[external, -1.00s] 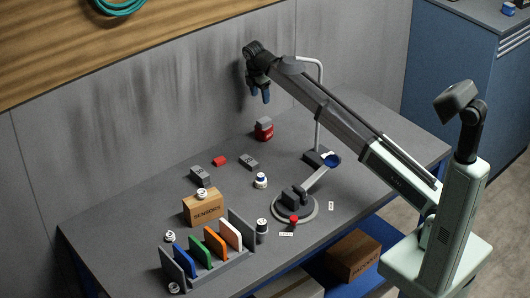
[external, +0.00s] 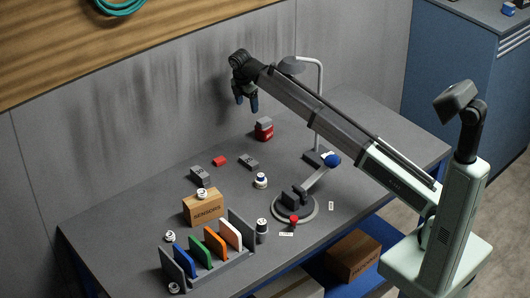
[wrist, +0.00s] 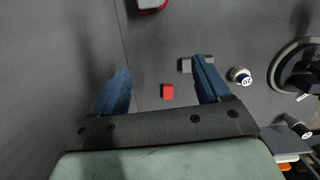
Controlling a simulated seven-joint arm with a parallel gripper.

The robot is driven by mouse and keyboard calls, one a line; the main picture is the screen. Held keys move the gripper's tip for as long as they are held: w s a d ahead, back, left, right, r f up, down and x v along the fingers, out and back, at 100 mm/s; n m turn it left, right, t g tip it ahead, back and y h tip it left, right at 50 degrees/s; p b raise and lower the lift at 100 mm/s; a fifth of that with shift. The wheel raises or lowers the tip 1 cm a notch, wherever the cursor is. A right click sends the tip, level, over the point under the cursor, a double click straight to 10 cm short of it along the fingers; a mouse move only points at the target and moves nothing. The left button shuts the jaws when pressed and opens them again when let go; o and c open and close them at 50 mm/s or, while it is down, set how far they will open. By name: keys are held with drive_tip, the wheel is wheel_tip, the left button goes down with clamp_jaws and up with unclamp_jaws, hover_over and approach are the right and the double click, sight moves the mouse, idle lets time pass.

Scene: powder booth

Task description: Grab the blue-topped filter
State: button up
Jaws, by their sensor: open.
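A small white canister with a blue band around its top (external: 261,180) stands upright on the grey bench, left of the round clamp fixture. It also shows in the wrist view at the right (wrist: 240,76), from above; it is the closest match I see to the blue-topped filter. My gripper (external: 246,103) hangs high over the back of the bench, fingers down, open and empty, well apart from the canister. In the wrist view my two blue fingers (wrist: 160,64) are spread wide, and the canister lies outside them to the right.
A red block (external: 219,161) and grey blocks (external: 200,176) lie nearby. The sensors box (external: 203,208) and a rack of coloured plates (external: 212,252) are at front left. The clamp fixture (external: 314,208) and lamp post (external: 319,100) stand to the right.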

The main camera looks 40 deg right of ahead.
drive_tip(key=s+a+f+n, duration=0.2)
drive_tip(key=s+a, duration=0.7)
drive_tip(key=s, duration=0.1)
drive_tip(key=m+y, duration=0.2)
drive_tip(key=m, duration=2.3)
hover_over(261, 175)
wheel_tip(261, 175, down, 3)
drive_tip(key=m, duration=1.2)
drive_tip(key=f, duration=0.8)
drive_tip(key=shift+a+f, duration=0.15)
drive_tip(key=shift+a, duration=0.1)
drive_tip(key=shift+d+f, duration=0.2)
drive_tip(key=shift+f, duration=2.45)
